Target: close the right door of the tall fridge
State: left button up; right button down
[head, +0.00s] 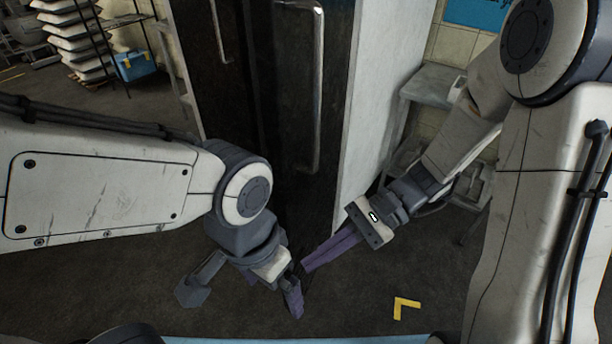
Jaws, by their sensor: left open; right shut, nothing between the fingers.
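The tall fridge stands ahead in the head view, with dark doors and a pale side wall (385,95). Its right door (292,130) has a long vertical metal handle (318,100). The left door (205,85) is beside it, with its own handle (217,30). A dark vertical strip lies between the doors; I cannot tell how far the right door stands from its frame. My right gripper (307,267) is shut and empty, low in front of the right door, below the handle. My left gripper (243,294) is open and empty, lower and to the left. My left arm hides the left door's bottom.
A grey table (428,84) stands right of the fridge, partly behind my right arm. A rack with stacked trays (75,30) and a blue box (136,65) are at the back left. A yellow corner mark (403,307) lies on the clear dark floor.

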jog(key=w+d+f+m+t+y+b, duration=0.1)
jog(key=w+d+m+t+y, duration=0.15)
jog(key=w+m, duration=0.2)
jog(key=w+d+f+m+t+y, duration=0.1)
jog(key=w+d+m+t+y, duration=0.15)
jog(key=w+t, duration=0.2)
jog(key=m+t, duration=0.6)
send_near(295, 176)
jog(key=p+x, duration=0.1)
jog(key=x, duration=0.5)
jog(key=shift+a+p, duration=0.1)
jog(key=shift+p, duration=0.3)
jog(key=shift+w+a, duration=0.15)
jog(key=shift+a, duration=0.15)
